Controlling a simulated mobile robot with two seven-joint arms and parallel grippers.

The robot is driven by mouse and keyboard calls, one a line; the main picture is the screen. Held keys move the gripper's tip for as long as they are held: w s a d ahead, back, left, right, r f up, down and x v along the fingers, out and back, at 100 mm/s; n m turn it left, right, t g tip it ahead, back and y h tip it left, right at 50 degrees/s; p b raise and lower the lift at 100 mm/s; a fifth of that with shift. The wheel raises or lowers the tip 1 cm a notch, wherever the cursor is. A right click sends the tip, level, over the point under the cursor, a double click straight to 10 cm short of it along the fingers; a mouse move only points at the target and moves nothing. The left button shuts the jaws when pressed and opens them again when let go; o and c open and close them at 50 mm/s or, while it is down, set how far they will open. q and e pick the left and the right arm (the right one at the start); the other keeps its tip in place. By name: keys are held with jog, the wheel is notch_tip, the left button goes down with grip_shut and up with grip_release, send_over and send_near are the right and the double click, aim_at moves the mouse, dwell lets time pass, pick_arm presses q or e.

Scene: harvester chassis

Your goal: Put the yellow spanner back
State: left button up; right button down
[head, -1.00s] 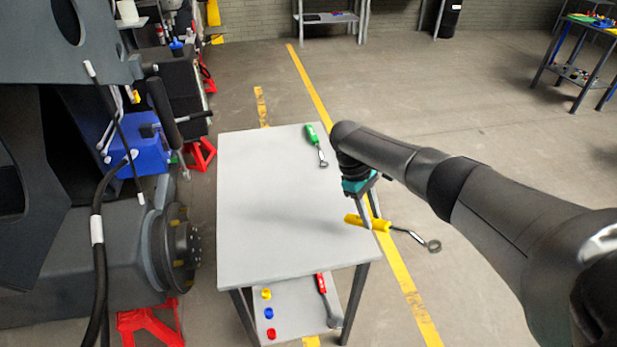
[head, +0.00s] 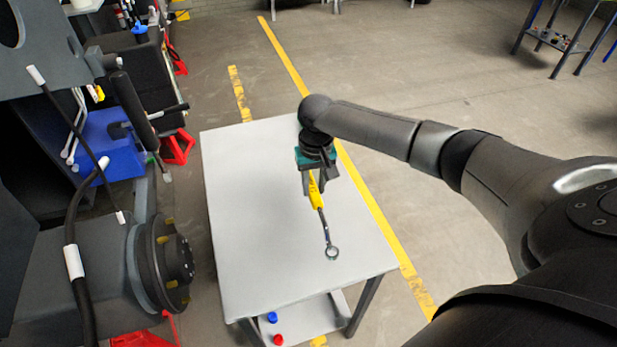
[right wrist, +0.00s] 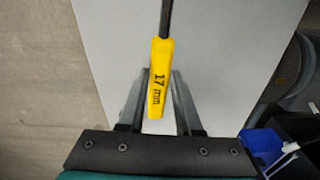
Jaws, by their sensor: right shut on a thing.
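The yellow spanner (head: 319,200) has a yellow handle and a metal shaft with a ring end. My right gripper (head: 314,192) is shut on its handle, over the white table (head: 256,220). The ring end points toward the front of the table. I cannot tell whether the spanner touches the top. In the right wrist view the handle (right wrist: 160,75), marked "17 mm", lies between the fingers (right wrist: 155,100). The green spanner seen earlier is not visible now. My left gripper is not in view.
A lower shelf (head: 305,322) under the table holds a blue cap (head: 272,317) and a red cap (head: 278,339). The harvester chassis with its wheel hub (head: 165,262) stands close at the left. The visible tabletop around the spanner is clear.

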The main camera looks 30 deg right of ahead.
jog(key=shift+s+r, duration=0.1)
jog(key=shift+s, duration=0.15)
jog(key=shift+w+r+p, duration=0.1)
jog(key=shift+r+p, duration=0.05)
jog(key=shift+p, duration=0.3)
jog(key=shift+r+p, duration=0.2)
jog(key=shift+p, duration=0.25)
notch_tip(320, 180, down, 6)
jog(key=b, duration=0.3)
jog(key=shift+r, duration=0.1)
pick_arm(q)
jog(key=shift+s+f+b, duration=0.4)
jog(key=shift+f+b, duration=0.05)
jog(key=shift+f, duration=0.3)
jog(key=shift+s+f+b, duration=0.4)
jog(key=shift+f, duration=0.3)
pick_arm(e)
jog(key=shift+f, duration=1.3)
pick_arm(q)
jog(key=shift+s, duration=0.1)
pick_arm(e)
jog(key=c, duration=0.5)
grip_release()
